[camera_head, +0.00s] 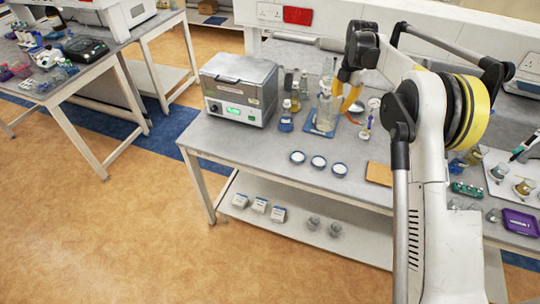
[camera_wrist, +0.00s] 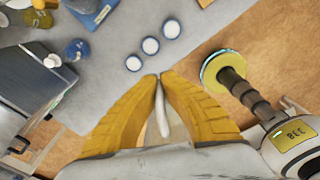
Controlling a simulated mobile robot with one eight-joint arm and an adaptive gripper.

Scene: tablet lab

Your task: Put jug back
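A clear glass vessel, which looks like the jug (camera_head: 325,107), stands upright on a small blue mat (camera_head: 311,129) on the lab table. My gripper (camera_head: 339,104) has yellow fingers and shows just right of the vessel in the head view, partly overlapping the mat. In the wrist view my gripper (camera_wrist: 158,76) has its fingertips nearly touching. A slim pale shape (camera_wrist: 162,115) shows between the fingers; I cannot tell what it is or whether it is held. The blue mat (camera_wrist: 97,12) is at the top left there, apart from the fingers.
Three round white-and-blue dishes (camera_head: 318,161) lie near the table's front edge. A grey box instrument (camera_head: 237,92) and small bottles (camera_head: 285,122) stand to the left. Bare tabletop lies front left (camera_head: 245,148).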

